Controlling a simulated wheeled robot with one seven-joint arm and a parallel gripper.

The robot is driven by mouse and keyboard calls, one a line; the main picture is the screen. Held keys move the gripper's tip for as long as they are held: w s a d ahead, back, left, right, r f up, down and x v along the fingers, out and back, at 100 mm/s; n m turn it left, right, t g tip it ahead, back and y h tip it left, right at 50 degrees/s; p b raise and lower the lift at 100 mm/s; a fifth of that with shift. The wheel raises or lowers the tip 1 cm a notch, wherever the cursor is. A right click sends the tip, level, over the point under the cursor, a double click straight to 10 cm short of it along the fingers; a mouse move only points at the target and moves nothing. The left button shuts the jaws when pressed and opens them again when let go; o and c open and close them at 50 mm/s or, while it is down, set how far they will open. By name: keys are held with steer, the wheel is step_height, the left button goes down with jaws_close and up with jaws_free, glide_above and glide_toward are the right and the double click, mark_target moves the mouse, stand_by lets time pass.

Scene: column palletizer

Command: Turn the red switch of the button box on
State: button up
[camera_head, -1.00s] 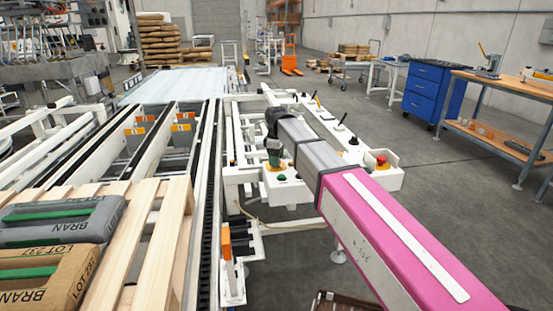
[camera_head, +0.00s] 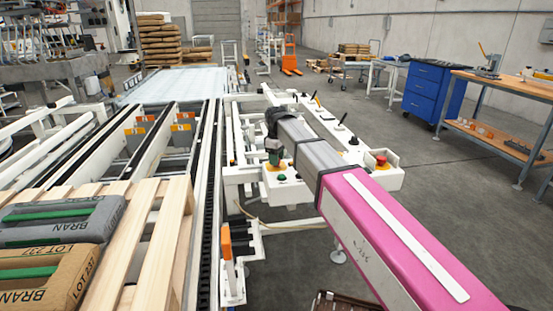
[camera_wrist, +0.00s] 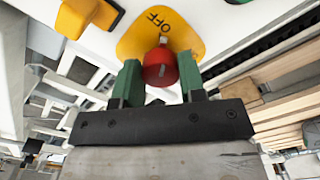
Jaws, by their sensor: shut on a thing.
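The red switch (camera_wrist: 160,66) is a round knob with a pale mark, on a yellow plate (camera_wrist: 187,30) lettered OFF in the wrist view. My gripper (camera_wrist: 158,82) has its green fingers on either side of the knob and is shut on it. In the head view my gripper (camera_head: 274,157) is at the white button box (camera_head: 291,192), by a green button (camera_head: 281,178). The red switch is hidden there by my gripper; part of its yellow plate shows. Which way the knob is turned is hard to tell.
A red mushroom button (camera_head: 381,159) sits on the box's right end. The conveyor (camera_head: 207,180) runs along the left, with a wooden pallet (camera_head: 160,245) and sacks (camera_head: 50,222) on it. A blue drawer cabinet (camera_head: 431,92) and workbench (camera_head: 508,83) stand right. The floor between is clear.

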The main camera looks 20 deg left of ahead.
steer(key=m, duration=0.8)
steer(key=shift+s, duration=0.1)
steer(key=m, duration=0.4)
steer(key=shift+a, duration=0.1)
steer(key=shift+m, duration=1.9)
steer(key=o, duration=0.9)
step_height(320, 180, up, 11)
steer(key=shift+f, duration=0.1)
